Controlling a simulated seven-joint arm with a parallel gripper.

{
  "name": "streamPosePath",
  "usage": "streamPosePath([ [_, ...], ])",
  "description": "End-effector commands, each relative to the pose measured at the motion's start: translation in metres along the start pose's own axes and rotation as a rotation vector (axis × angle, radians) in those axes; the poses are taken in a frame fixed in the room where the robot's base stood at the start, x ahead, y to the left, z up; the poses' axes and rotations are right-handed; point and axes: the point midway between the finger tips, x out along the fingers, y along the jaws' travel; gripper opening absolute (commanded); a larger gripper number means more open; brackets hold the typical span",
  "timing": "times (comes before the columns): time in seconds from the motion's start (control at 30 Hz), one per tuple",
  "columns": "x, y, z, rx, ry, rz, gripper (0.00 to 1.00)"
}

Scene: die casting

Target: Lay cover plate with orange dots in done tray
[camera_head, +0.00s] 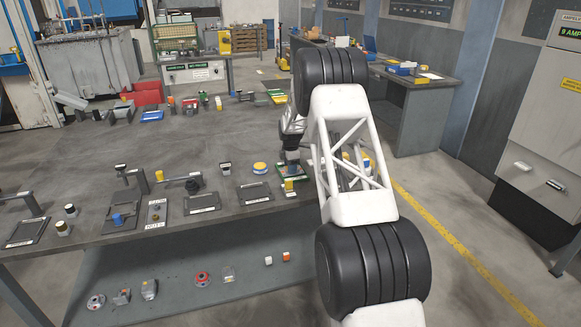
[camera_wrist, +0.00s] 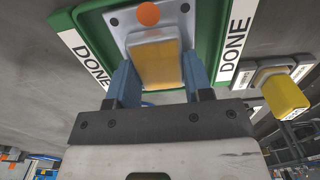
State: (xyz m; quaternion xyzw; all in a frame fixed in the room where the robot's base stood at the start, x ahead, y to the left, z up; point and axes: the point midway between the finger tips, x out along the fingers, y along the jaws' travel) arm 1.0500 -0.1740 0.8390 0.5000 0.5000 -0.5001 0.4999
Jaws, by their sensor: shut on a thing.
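The cover plate (camera_wrist: 176,20) is grey, with an orange dot and a raised tan-yellow block, in the wrist view. My gripper (camera_wrist: 154,68) has its two blue fingers shut on the sides of that block. The plate lies within the outline of the green done tray (camera_wrist: 92,22), which has white DONE labels on two sides. I cannot tell whether the plate touches the tray floor. In the head view, my gripper (camera_head: 291,158) is low over the green tray (camera_head: 305,179) at the table's right end; the arm hides part of it.
A yellow-topped piece (camera_wrist: 284,92) stands close beside the tray, right in the wrist view. A yellow and blue round part (camera_head: 260,168) and a dark labelled tray (camera_head: 254,194) lie to the left. The table's front edge is near. Several small parts lie on the lower shelf (camera_head: 190,270).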

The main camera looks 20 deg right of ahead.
Motion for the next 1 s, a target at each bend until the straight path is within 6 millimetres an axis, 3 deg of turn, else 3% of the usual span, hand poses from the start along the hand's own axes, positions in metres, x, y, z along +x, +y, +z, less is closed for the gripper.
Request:
streamPosePath([
  [0.57,0.0013,0.0005,0.0001,0.0,0.0,0.002,0.03],
  [0.6,0.0013,0.0005,0.0,0.0,0.0,0.002,0.48],
  [0.8,0.0018,0.0003,0.0,0.0,0.0,0.001,0.76],
  [1.0,0.0034,-0.0003,-0.0001,0.0,0.0,-0.001,0.79],
])
